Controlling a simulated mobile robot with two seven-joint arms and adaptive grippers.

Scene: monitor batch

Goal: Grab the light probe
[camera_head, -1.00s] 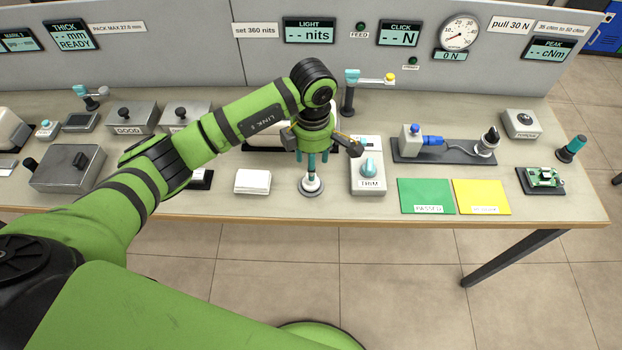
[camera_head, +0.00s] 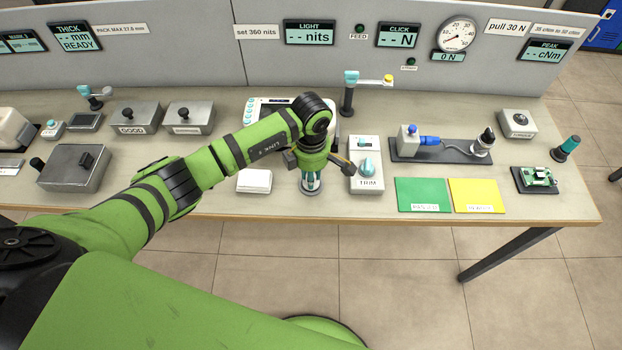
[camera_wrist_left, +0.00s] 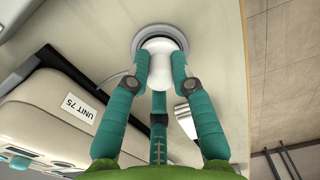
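The light probe (camera_wrist_left: 161,72) is a small white piece with a rounded end. It stands at a round grey ring base (camera_head: 311,193) near the table's front edge. My left gripper (camera_head: 311,185) points down over it, and its teal fingers have closed in on both sides of the probe, seemingly touching it. In the left wrist view my left gripper (camera_wrist_left: 161,65) has one fingertip on each side of the white body, with a third finger below it. The probe is still at its base. My right gripper is not in view.
The TRIM box (camera_head: 366,180) stands just right of the gripper, and a white pad (camera_head: 255,181) lies to its left. A monitor unit (camera_head: 262,108) is behind my arm. Green (camera_head: 420,193) and yellow (camera_head: 476,194) mats lie farther right. The LIGHT display (camera_head: 309,33) reads "-- nits".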

